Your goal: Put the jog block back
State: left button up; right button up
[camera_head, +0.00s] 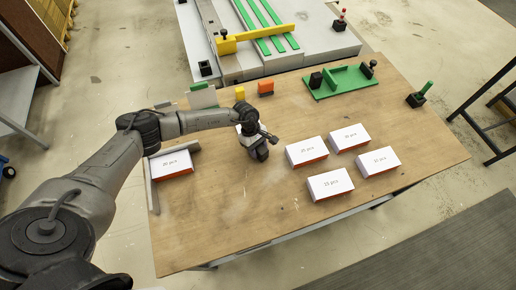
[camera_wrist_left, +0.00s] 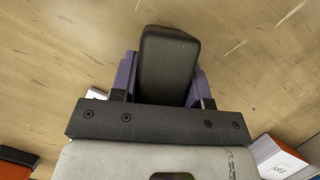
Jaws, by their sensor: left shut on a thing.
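My left gripper (camera_head: 258,147) is over the middle of the wooden table, its arm coming in from the left. In the left wrist view its purple fingers (camera_wrist_left: 163,85) are shut on a dark grey block with rounded corners (camera_wrist_left: 168,58), which looks like the jog block. The block also shows as a small dark shape under the gripper in the head view (camera_head: 262,155). Whether its lower end touches the table I cannot tell. My right gripper is not in view.
Several white boxes with red-orange sides, such as one (camera_head: 330,183), stand on the right half of the table (camera_head: 230,225). Another box (camera_head: 171,165) is by a metal angle at the left. A green fixture (camera_head: 340,82), orange block (camera_head: 266,88) and yellow block (camera_head: 240,93) line the back. The front is clear.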

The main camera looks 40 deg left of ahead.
pick_arm(q)
jog(key=shift+f, duration=0.15)
jog(key=shift+f, duration=0.1)
jog(key=shift+f+b, duration=0.15)
jog(key=shift+b, duration=0.15)
jog(key=o, duration=1)
jog(key=shift+o, duration=0.2)
